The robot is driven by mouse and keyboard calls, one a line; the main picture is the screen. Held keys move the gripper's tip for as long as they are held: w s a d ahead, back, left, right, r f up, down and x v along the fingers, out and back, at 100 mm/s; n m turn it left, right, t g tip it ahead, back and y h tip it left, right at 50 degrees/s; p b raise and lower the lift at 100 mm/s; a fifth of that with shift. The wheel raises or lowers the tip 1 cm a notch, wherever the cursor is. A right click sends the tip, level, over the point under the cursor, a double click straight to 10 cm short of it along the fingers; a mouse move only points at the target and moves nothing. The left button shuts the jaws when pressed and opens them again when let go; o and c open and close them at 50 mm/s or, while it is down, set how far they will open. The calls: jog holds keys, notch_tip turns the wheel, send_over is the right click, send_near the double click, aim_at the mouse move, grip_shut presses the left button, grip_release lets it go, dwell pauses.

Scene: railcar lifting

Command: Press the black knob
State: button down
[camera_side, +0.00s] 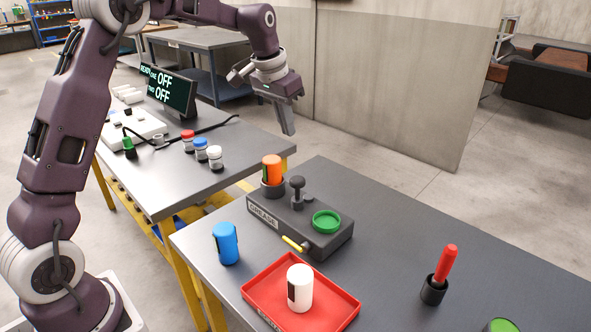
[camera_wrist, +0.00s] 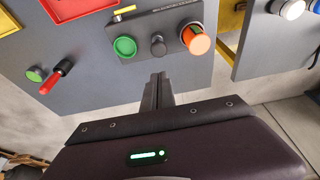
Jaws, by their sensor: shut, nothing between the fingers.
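The black knob (camera_side: 297,189) is a short post with a rounded top on a dark box labelled GREASE (camera_side: 330,240). An orange cylinder (camera_side: 272,169) stands behind it and a green round dish (camera_side: 326,221) sits in front of it on the same box. In the wrist view the knob (camera_wrist: 158,45) lies between the green dish (camera_wrist: 124,46) and the orange cylinder (camera_wrist: 196,39). My gripper (camera_side: 289,130) is shut and empty, pointing down above and behind the box, apart from the knob. Its fingers also show in the wrist view (camera_wrist: 158,80).
A red tray (camera_side: 255,292) holds a white cylinder (camera_side: 300,287). A blue cylinder (camera_side: 226,243) stands left of the box. A red-handled tool (camera_side: 444,266) stands in a black holder at right. Small jars (camera_side: 201,148) and a display (camera_side: 172,90) reading OFF are on the other table.

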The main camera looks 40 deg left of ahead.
aim_at(295, 180)
jog(key=x, duration=0.8)
jog(key=s+x, duration=0.1)
jog(key=x, duration=0.4)
jog(key=shift+f, duration=0.6)
jog(key=shift+s+f, duration=0.1)
jog(key=shift+f, duration=1.75)
jog(key=shift+r, duration=0.35)
jog(key=w+v, duration=0.1)
jog(key=v, duration=1.2)
jog(key=shift+r, duration=0.5)
